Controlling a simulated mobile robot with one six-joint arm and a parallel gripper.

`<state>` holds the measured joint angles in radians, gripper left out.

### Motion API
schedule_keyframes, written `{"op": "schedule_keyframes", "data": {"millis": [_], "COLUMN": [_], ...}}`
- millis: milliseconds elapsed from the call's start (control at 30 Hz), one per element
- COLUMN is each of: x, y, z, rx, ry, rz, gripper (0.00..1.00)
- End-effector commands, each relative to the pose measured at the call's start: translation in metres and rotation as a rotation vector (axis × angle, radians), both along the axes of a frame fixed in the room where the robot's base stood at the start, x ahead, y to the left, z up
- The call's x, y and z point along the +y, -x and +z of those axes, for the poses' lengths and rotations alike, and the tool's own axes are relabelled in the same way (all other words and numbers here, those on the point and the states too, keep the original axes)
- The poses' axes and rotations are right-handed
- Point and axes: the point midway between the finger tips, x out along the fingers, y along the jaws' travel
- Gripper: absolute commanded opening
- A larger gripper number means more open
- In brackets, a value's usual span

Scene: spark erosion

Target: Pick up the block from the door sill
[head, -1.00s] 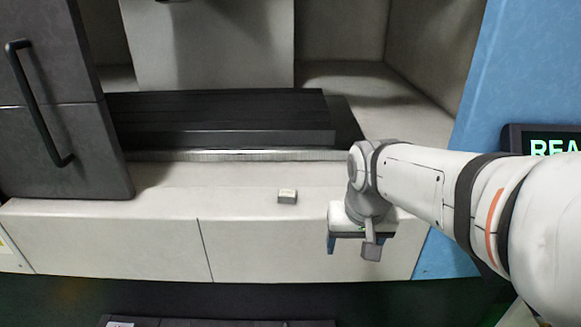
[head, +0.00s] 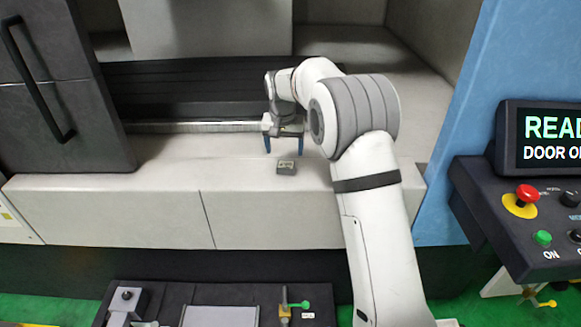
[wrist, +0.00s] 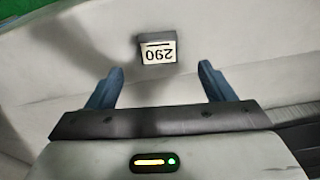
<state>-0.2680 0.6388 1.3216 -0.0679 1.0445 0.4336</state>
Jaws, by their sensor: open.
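The small grey block (head: 286,168) lies on the pale door sill (head: 235,185), right of the sill's middle seam. In the wrist view the block (wrist: 157,49) shows a white label reading 290, upside down, and sits ahead of the fingertips, between their lines. My gripper (head: 283,150) is above the sill just behind the block, its blue fingers pointing down. In the wrist view my gripper (wrist: 161,78) is open with nothing between its fingers. The block appears apart from both fingers.
A dark sliding door with a black handle (head: 38,85) stands at the left. A black slatted table (head: 185,92) lies behind the sill. A control panel with a red stop button (head: 527,193) is at the right. A dark tool tray (head: 150,292) is below, in front.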

Motion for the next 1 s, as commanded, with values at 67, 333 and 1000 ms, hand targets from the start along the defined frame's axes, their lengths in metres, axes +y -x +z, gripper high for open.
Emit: {"op": "schedule_keyframes", "data": {"millis": [67,333,1000], "x": [0.0,-0.003,-0.003], "y": [-0.001,-0.007,-0.01], "z": [-0.009,-0.043,-0.067], "rx": [0.002,0.003,0.0], "ry": [0.001,0.001,0.0], "rz": [0.0,0.0,0.001], "gripper": [0.75,0.75,0.57]}}
